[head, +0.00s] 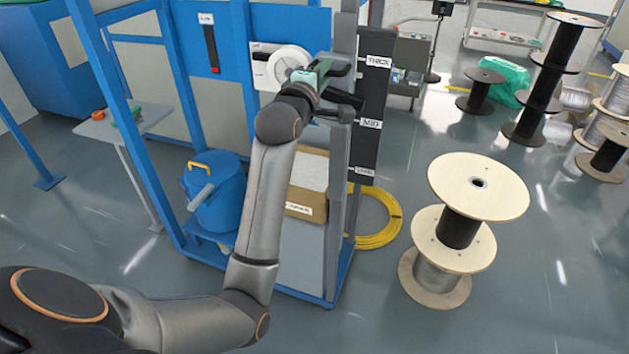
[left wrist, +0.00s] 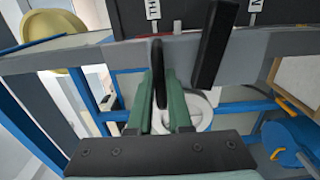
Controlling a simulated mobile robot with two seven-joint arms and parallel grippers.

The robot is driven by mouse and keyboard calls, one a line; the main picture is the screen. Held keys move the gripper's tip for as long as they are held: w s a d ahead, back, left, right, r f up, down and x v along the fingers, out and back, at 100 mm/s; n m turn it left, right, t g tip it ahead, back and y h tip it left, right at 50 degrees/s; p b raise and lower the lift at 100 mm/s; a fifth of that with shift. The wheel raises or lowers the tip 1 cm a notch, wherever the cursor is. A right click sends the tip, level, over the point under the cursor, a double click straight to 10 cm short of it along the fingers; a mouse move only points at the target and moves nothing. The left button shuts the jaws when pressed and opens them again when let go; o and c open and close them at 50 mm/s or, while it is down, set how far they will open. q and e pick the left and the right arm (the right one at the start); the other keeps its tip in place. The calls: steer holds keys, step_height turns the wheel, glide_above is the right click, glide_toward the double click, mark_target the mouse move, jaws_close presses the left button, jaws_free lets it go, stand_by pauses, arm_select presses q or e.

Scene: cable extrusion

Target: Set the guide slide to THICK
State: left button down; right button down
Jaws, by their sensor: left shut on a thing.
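The dark guide board (head: 372,145) on the frame's post carries a THICK label (head: 377,62) at the top, a MID label (head: 370,123) below it and a lower, hard-to-read label. My left gripper (head: 318,76) is at the post near the THICK end. In the left wrist view its green fingers (left wrist: 164,103) are shut on a black upright handle (left wrist: 158,65), which I take to be the guide slide's. That handle lines up roughly with the partly cut-off THICK label (left wrist: 153,9). A separate black block (left wrist: 214,45) stands to its right. My arm and gripper hide part of the slide.
A white round reel (head: 290,62) is just behind the gripper. The blue frame encloses a blue bucket (head: 217,195) and a cardboard box (head: 308,185). A yellow coil (head: 388,232) and wooden-flanged spools (head: 478,187) stand on the floor to the right.

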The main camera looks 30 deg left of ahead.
arm_select(q)
steer(key=shift+r, duration=1.8)
steer(key=c, duration=0.7)
jaws_free()
steer(key=shift+f, duration=0.15)
steer(key=shift+s, duration=0.1)
steer(key=v, duration=0.8)
steer(key=shift+f, duration=0.1)
